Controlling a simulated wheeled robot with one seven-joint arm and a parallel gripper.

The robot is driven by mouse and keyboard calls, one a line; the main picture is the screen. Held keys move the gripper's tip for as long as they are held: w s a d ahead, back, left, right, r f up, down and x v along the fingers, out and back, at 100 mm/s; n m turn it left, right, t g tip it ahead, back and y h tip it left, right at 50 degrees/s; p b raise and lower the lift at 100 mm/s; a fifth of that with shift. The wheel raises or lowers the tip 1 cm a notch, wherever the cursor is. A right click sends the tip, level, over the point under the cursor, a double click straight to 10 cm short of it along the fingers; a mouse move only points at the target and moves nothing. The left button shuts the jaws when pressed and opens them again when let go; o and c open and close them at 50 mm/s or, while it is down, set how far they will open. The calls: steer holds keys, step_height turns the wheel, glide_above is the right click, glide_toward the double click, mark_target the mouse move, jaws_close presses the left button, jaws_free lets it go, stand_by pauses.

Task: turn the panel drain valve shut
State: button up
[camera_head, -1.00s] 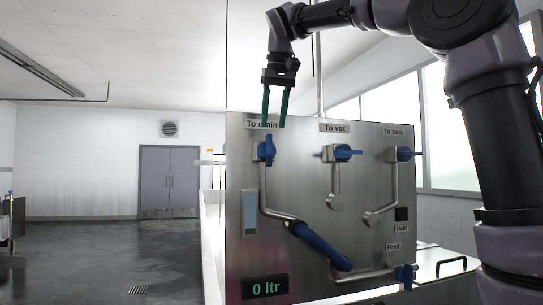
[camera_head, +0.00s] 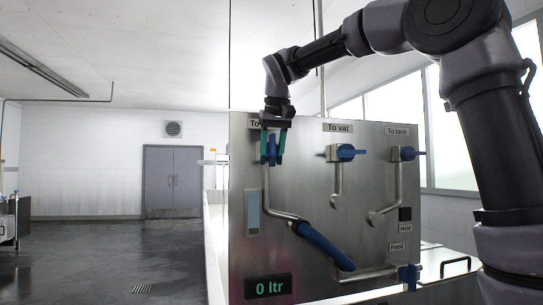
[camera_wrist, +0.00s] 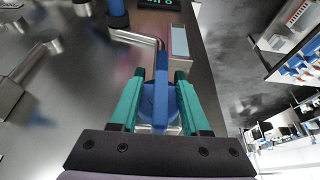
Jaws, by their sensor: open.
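The drain valve's blue handle (camera_head: 271,150) is at the upper left of the steel panel (camera_head: 300,200), below a label that my gripper partly covers. The handle stands upright, in line with the pipe below it. My gripper (camera_head: 270,158) points down there, its green fingers open on either side of the handle. In the wrist view the blue handle (camera_wrist: 161,85) lies between the two fingers of my gripper (camera_wrist: 159,80). A small gap shows on each side, so the fingers are not closed on it.
The "To vat" valve (camera_head: 345,153) and "To tank" valve (camera_head: 404,153) have blue handles to the right. A feed valve (camera_head: 409,277) is at the lower right. Open floor lies left.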

jaws_close()
steer(key=shift+h, duration=0.3)
steer(key=n+t+h, duration=0.1)
steer(key=h, duration=0.2)
steer(key=shift+d, duration=0.1)
steer(key=h, duration=0.2)
steer(key=n+t+h, duration=0.1)
steer(key=h, duration=0.1)
steer(key=shift+d+r+t, duration=0.1)
steer(key=shift+d+t, duration=0.05)
steer(key=shift+t, duration=0.15)
steer(key=t+h, duration=0.1)
steer(key=h, duration=0.1)
steer(key=n+h, duration=0.1)
steer(key=h, duration=0.1)
steer(key=shift+w+d+r+t, duration=0.1)
steer(key=shift+d+r+t, duration=0.1)
steer(key=shift+t, duration=0.2)
steer(key=shift+r+n+t+h, duration=0.15)
steer(key=shift+n+t+h, duration=0.2)
steer(key=shift+t+h, duration=0.45)
steer(key=shift+r+n+t+h, duration=0.1)
steer(key=shift+n+t+h, duration=0.35)
steer(key=shift+h, duration=0.55)
